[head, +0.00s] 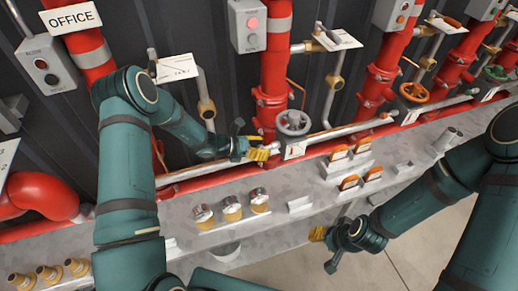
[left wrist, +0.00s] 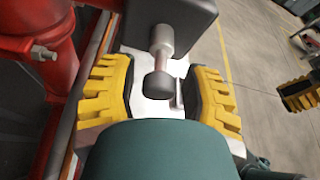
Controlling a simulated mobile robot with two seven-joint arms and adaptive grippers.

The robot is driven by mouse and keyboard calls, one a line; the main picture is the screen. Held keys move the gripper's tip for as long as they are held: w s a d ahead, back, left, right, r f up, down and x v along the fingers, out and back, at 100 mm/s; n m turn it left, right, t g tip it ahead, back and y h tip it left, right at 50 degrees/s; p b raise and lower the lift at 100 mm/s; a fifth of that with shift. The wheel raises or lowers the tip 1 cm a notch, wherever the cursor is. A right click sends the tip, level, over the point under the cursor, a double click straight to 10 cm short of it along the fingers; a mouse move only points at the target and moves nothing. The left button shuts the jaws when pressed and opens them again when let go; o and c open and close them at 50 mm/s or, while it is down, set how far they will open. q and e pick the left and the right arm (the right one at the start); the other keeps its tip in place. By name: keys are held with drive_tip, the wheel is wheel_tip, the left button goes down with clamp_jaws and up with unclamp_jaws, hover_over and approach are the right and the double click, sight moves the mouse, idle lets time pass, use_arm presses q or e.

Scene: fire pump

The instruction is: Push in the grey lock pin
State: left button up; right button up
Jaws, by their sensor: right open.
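A grey pin with a round dark knob (left wrist: 160,82) stands out from a dark grey block (left wrist: 170,22) in the left wrist view. It looks like the lock pin; its shaft shows a pinkish band. My left gripper (left wrist: 164,97) is open, one yellow finger on each side of the knob, with gaps between. In the head view my left gripper (head: 258,148) is at the red pipe rail, left of the grey handwheel, and I cannot make out the pin there. My right gripper (head: 322,238) hangs in front of the ledge, away from the pin; a yellow finger shows in the left wrist view (left wrist: 300,93).
A grey handwheel (head: 293,122) is just right of my left gripper. Red vertical pipes (head: 274,60) stand behind. The floor in front is open.

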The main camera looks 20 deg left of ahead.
use_arm(q)
drive_tip(key=shift+o, duration=0.3)
drive_tip(key=v, duration=1.2)
drive_tip(key=s+d+f+m+g+y, duration=0.2)
drive_tip(key=s+d+f+m+y, duration=0.2)
drive_tip(key=s+d+m, duration=0.3)
drive_tip(key=s+d+f+m+g+y, duration=0.2)
drive_tip(key=s+d+f+m, duration=0.4)
drive_tip(key=s+m, duration=0.6)
drive_tip(key=d+m+y, duration=0.1)
drive_tip(key=m, duration=0.4)
drive_tip(key=shift+d+m+g+y, duration=0.25)
drive_tip(key=shift+m+g+y, duration=0.05)
drive_tip(key=shift+y, duration=0.1)
